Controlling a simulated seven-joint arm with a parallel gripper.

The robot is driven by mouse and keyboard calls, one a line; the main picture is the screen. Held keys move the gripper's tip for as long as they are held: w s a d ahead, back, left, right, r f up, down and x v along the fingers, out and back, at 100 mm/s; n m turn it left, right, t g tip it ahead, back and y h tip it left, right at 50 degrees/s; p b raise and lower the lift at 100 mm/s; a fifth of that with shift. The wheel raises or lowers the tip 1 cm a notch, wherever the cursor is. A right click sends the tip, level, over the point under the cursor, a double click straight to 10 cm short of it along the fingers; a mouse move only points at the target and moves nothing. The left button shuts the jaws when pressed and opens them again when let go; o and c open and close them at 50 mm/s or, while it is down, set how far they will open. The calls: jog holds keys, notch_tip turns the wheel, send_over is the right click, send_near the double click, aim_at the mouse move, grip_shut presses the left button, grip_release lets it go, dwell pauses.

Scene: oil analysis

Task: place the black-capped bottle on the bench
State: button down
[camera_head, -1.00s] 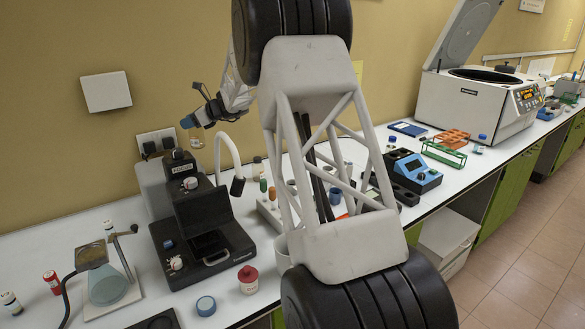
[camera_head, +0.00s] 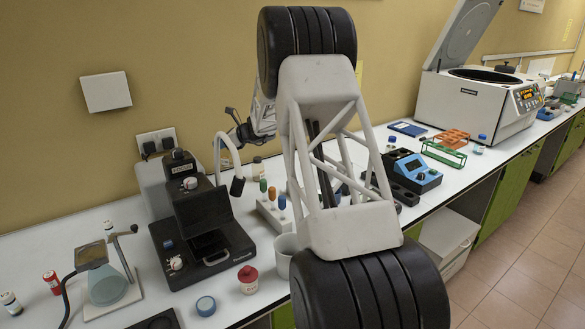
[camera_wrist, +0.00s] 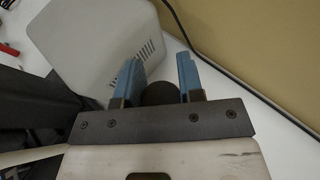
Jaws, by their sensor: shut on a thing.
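In the wrist view, the two blue fingers of my gripper (camera_wrist: 160,68) are shut on a round black cap (camera_wrist: 159,93), which fits the black-capped bottle. In the head view, my gripper (camera_head: 235,118) is above the back of the bench, near the wall and partly behind a white curved tube. The held bottle cannot be made out there. The white bench (camera_head: 60,240) runs along the wall below.
A black instrument (camera_head: 200,225) with a pale housing stands left of my gripper. A rack with coloured vials (camera_head: 270,215) and a small bottle (camera_head: 258,164) stand nearby. A blue device (camera_head: 412,172) and centrifuge (camera_head: 475,105) are to the right.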

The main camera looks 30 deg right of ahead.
aim_at(224, 166)
jog(key=shift+f, duration=0.25)
jog(key=shift+f, duration=3.15)
jog(key=shift+f, duration=1.85)
jog(key=shift+f, duration=0.2)
jog(key=c, duration=0.8)
grip_release()
jog(key=shift+o, duration=0.2)
jog(key=shift+r, duration=0.2)
